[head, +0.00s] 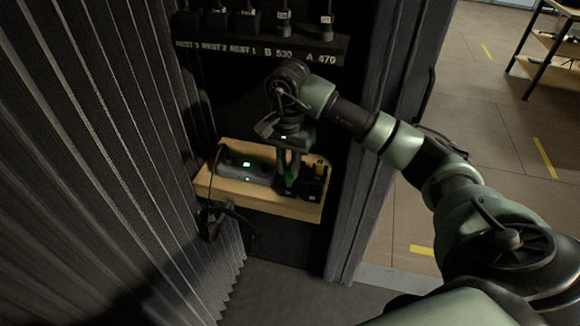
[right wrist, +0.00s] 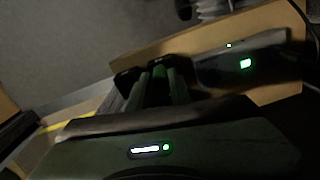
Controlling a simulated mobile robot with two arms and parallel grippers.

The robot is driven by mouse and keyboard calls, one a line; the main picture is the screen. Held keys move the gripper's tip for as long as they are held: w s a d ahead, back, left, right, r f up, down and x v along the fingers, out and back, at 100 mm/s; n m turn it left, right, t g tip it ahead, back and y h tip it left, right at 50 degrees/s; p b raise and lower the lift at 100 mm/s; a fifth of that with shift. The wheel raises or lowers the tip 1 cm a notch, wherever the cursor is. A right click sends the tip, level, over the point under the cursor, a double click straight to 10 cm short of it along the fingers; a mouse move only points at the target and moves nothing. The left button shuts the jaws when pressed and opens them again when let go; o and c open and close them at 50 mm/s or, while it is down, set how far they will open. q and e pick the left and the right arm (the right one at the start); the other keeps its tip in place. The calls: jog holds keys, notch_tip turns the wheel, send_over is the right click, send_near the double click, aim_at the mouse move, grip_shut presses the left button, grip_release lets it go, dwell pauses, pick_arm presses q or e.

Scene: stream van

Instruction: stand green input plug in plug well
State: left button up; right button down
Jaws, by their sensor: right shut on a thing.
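My right gripper (head: 288,172) points down over the right part of a small wooden shelf. It is shut on the green input plug (head: 290,182), of which only a little green shows between the fingers. In the right wrist view the fingers (right wrist: 162,92) hold the plug (right wrist: 159,71) beside dark blocks. The black plug well block (head: 313,187) stands at the shelf's right end, close to the plug. I cannot tell whether the plug's lower end is inside a well. My left gripper is not in view.
A grey box with green lights (head: 243,165) sits on the wooden shelf (head: 262,199), left of the gripper. A yellow-topped piece (head: 320,167) is at the black block. A ribbed dark wall closes the left side.

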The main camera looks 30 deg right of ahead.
jog(key=f, duration=0.1)
jog(key=f+p, duration=0.1)
jog(key=w+d+f, duration=0.1)
jog(key=shift+p, duration=0.3)
jog(key=shift+f, duration=0.25)
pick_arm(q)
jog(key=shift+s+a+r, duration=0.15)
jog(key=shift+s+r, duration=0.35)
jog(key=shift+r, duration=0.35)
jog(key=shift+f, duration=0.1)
pick_arm(e)
jog(key=shift+f+b, duration=0.2)
jog(key=shift+b, duration=0.1)
jog(key=c, duration=1.3)
grip_release()
jog(key=shift+r, duration=0.1)
